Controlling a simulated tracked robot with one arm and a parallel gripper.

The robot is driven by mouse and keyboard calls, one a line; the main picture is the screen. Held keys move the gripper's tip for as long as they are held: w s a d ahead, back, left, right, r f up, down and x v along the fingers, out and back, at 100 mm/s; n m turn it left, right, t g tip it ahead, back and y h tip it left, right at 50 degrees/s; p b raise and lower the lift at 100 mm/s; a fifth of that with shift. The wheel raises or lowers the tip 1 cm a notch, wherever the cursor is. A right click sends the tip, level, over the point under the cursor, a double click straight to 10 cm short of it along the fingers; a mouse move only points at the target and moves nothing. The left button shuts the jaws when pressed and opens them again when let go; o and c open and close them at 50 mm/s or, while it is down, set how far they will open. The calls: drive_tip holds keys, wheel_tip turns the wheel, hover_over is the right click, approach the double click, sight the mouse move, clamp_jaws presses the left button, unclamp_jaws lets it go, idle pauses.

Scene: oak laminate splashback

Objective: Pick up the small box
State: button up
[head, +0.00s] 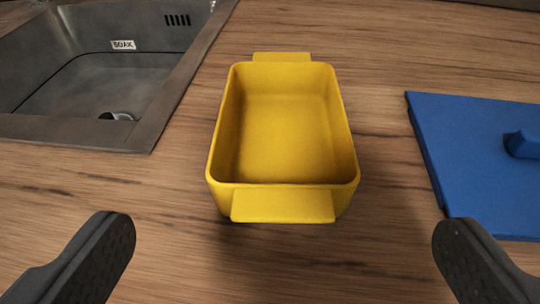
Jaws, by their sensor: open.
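A small yellow box (283,203) with an open top and a flat tab handle at its near and far ends stands upright on the wooden counter, near the middle of the head view. It looks empty inside. My gripper (284,228) is open, with its two dark fingers wide apart at the lower left and lower right of the view. Nothing shows between the fingertips except bare counter and the near end of the box. The fingers do not appear to touch the box.
A grey metal sink (130,137) with a "SOAK" label (123,45) is set into the counter (390,240) at the upper left. A blue flat panel or lid (465,160) with a raised knob lies at the right. Bare wood surrounds the box.

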sight(279, 198)
drive_tip(key=x, duration=0.7)
drive_tip(key=shift+x, duration=3.05)
drive_tip(key=shift+r, duration=0.15)
drive_tip(key=c, duration=0.8)
